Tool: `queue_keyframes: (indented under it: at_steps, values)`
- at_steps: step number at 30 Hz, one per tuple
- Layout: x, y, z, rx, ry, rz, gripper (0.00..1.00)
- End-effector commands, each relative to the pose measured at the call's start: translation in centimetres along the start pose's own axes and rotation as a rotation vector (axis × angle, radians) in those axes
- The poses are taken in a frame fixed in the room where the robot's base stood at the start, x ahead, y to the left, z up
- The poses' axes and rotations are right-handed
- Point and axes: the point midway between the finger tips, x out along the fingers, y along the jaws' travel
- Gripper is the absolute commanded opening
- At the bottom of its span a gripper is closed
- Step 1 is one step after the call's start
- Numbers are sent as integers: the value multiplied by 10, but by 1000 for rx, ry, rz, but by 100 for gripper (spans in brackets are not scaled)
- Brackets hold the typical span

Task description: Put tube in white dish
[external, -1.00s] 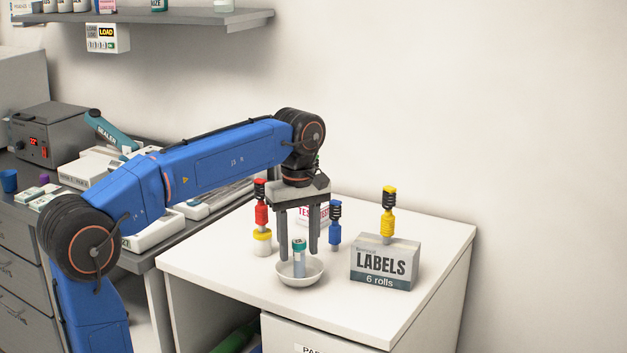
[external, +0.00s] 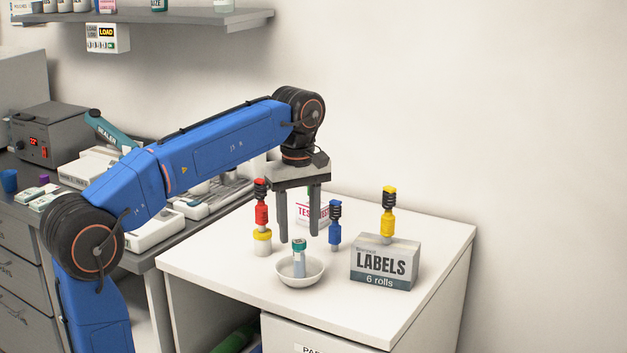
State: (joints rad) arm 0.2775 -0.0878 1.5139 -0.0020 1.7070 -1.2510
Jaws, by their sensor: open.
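The tube (external: 299,262) has a teal cap and a pale blue-grey body. It stands nearly upright inside the white dish (external: 313,277), which is a small bowl on the white table top. My gripper (external: 299,238) is open and empty. Its two dark fingers point down, above and behind the dish, apart from the tube. The tube's lower end is hidden by the dish's front wall.
A red screwdriver-like item (external: 261,205) stands on a yellow-lidded jar (external: 262,242). A blue one (external: 335,225) stands behind the dish, and a yellow one (external: 388,212) rises at the labels box (external: 384,264). A test box (external: 313,211) stands behind my fingers.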

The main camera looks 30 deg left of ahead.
Motion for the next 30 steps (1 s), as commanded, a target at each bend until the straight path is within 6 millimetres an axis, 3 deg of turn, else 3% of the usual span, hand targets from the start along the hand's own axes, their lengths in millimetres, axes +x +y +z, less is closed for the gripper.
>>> queue_keyframes:
  at_steps: [8, 20, 26, 30]
  values:
    - [4, -24, 27, 141, 23, 126, 45]
    - [43, -84, 57, 439, 123, 337, 45]
    - [80, -121, 57, 575, 198, 389, 45]
    - [127, -159, 41, 667, 257, 354, 45]
